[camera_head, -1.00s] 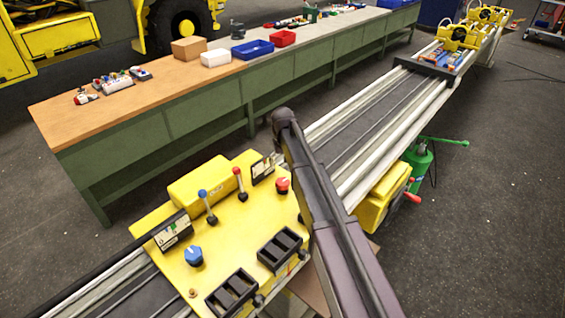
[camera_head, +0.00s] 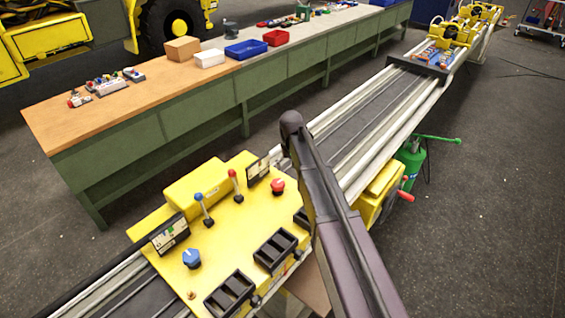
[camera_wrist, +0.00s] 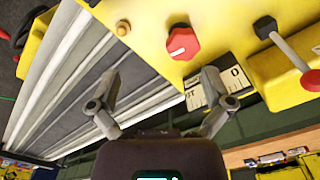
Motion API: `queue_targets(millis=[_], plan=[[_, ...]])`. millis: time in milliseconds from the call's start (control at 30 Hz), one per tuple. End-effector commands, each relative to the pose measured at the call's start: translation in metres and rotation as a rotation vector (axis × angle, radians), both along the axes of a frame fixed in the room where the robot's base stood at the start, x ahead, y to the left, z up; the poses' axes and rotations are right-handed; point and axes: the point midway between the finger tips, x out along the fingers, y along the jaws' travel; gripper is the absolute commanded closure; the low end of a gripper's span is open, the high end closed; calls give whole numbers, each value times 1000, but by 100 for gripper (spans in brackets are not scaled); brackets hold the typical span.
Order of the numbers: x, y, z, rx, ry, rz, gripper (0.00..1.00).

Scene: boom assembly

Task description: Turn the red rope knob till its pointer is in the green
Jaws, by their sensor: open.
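The red rope knob (camera_head: 277,187) stands on the yellow control panel (camera_head: 225,232), left of my arm in the head view. In the wrist view the red knob (camera_wrist: 183,43) shows from above with a white pointer mark on its lower left. A white scale plate (camera_wrist: 218,85) lies just beyond it, partly covered by a finger; I cannot make out a green zone on it. My gripper (camera_wrist: 160,100) is open and empty, its two fingers apart, with the knob ahead of it and not between them. The gripper is hidden in the head view.
A red-topped lever (camera_head: 234,185) and a blue-topped lever (camera_head: 201,206) stand left of the knob. A blue knob (camera_head: 191,258) and black slotted boxes (camera_head: 276,251) share the panel. Rails (camera_head: 385,115) run to the upper right. A green workbench (camera_head: 190,110) stands behind.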

Motion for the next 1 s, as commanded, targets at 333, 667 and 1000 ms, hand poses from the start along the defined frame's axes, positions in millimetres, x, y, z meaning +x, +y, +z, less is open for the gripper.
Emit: queue_targets(millis=[333,667,1000], plan=[[-34,-37,-15,0,0,-40,0],[-66,-69,-27,0,0,-76,0],[-100,-99,-40,0,0,-115,0]])
